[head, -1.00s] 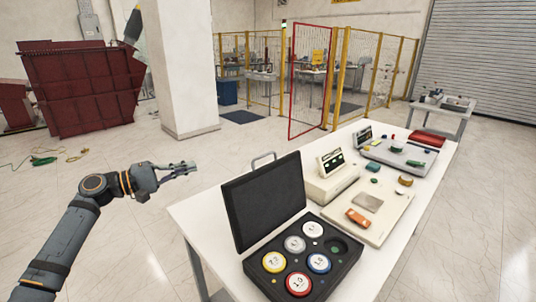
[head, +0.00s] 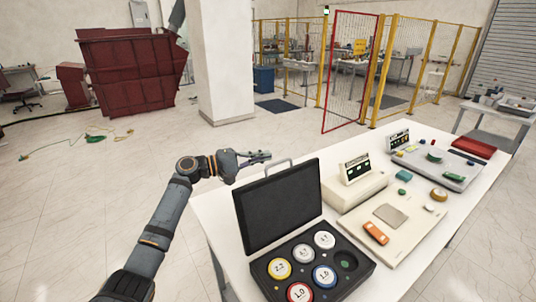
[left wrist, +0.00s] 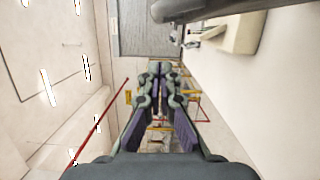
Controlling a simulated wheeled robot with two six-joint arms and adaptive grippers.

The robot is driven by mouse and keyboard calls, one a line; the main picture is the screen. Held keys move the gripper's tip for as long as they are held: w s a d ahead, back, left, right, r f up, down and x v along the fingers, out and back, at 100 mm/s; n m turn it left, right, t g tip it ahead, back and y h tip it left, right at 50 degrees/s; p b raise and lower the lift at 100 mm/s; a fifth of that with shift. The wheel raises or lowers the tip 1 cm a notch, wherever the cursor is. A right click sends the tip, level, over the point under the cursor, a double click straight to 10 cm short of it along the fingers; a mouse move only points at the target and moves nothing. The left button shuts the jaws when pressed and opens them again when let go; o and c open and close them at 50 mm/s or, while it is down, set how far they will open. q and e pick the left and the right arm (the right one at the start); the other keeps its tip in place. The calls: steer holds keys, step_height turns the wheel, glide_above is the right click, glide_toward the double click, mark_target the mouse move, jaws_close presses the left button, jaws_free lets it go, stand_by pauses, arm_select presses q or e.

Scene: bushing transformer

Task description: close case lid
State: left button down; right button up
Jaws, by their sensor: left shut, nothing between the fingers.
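The black case stands open on the white table, its dark lid (head: 280,205) raised nearly upright. A grey handle (head: 279,163) sits on the lid's top edge. The case base (head: 330,280) holds round numbered weights, with a white one (head: 325,240) at the back and a red-rimmed one (head: 299,292) at the front. My left gripper (head: 266,156) is shut and empty, just behind and left of the lid's top edge, close to the handle in the picture; contact cannot be told. Its fingers also show in the left wrist view (left wrist: 160,72). My right gripper is out of view.
The white table (head: 215,212) also carries a beige instrument (head: 355,188), a panel with an orange piece (head: 375,233) and a grey device (head: 440,165). Open floor lies left of the table. Yellow fencing with a red-framed door (head: 350,72) stands behind.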

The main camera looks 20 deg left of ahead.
arm_select(q)
steer(key=shift+s+d+p, duration=0.75)
steer(key=shift+s+d, duration=0.5)
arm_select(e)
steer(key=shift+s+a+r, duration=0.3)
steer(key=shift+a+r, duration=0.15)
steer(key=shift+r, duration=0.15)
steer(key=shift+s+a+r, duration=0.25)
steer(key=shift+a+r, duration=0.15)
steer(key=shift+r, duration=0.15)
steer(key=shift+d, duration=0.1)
